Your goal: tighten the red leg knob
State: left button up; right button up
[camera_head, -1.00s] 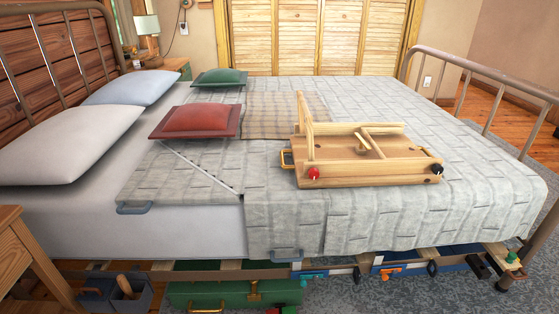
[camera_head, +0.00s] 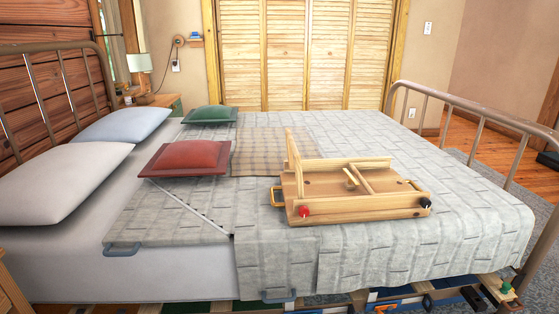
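The red leg knob (camera_head: 304,211) is on the near left corner of a small upturned wooden bed table (camera_head: 370,207). The table lies on the grey quilt, with one leg board (camera_head: 294,160) standing up at its left end. A black knob (camera_head: 425,203) is at the near right corner. How tight the red knob is cannot be told. Neither of my grippers is in view.
The bed (camera_head: 190,259) fills the middle, with a metal footboard (camera_head: 475,130) at right. A red cushion (camera_head: 187,157), a green cushion (camera_head: 210,114) and pale pillows (camera_head: 62,180) lie to the left. The quilt in front of the table is clear. Crates and tools show below the bed.

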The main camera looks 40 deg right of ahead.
aim_at(303, 211)
jog(key=z, duration=1.6)
